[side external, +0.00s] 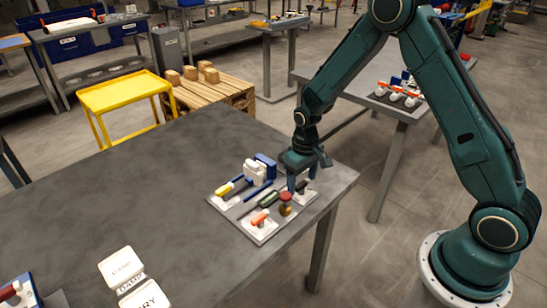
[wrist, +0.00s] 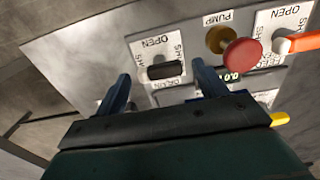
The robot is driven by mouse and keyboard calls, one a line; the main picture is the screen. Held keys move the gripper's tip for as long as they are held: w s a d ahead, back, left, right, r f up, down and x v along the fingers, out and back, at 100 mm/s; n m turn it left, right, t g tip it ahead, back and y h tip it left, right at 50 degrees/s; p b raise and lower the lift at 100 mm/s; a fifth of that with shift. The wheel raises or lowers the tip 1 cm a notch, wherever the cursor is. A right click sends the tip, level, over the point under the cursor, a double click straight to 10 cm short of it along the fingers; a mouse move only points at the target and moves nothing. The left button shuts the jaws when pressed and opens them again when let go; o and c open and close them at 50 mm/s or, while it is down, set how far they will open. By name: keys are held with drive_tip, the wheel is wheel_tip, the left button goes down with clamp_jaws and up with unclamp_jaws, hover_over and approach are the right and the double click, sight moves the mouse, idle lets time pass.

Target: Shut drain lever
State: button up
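The drain lever is a short black handle (wrist: 165,70) on a white plate marked OPEN along the top, SHUT up the right side and DRAIN below. In the wrist view the handle lies roughly crosswise, its ends pointing left and right. My gripper (wrist: 160,75) is open, with one dark blue finger at each side of the handle in the picture. I cannot tell whether either finger touches it. In the side view my gripper (side external: 301,183) points down at the panel's far right corner, and largely hides the lever there.
A red knob on a brass pump fitting (wrist: 243,52) stands just right of my right finger. Beyond it is an orange lever (wrist: 300,42). The panel (side external: 243,229) also carries a yellow lever (side external: 224,190) and a white-and-blue block (side external: 255,172).

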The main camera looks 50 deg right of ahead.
sight(303, 184)
drive_tip(key=shift+r, duration=0.1)
idle(0.3)
wheel_tip(303, 184, up, 14)
drive_tip(key=shift+f, duration=0.2)
idle(0.5)
drive_tip(key=s+a+r+t, duration=0.2)
drive_tip(key=s+r+t, duration=0.1)
drive_tip(key=s+r, duration=0.95)
drive_tip(key=s+a+r+t, duration=0.1)
drive_tip(key=s+r+t, duration=0.1)
drive_tip(key=s, duration=1)
drive_tip(key=shift+s+a+r+t, duration=0.25)
drive_tip(key=shift+s+r+t, duration=0.05)
drive_tip(key=shift+r, duration=0.2)
drive_tip(key=shift+w, duration=0.1)
idle(0.5)
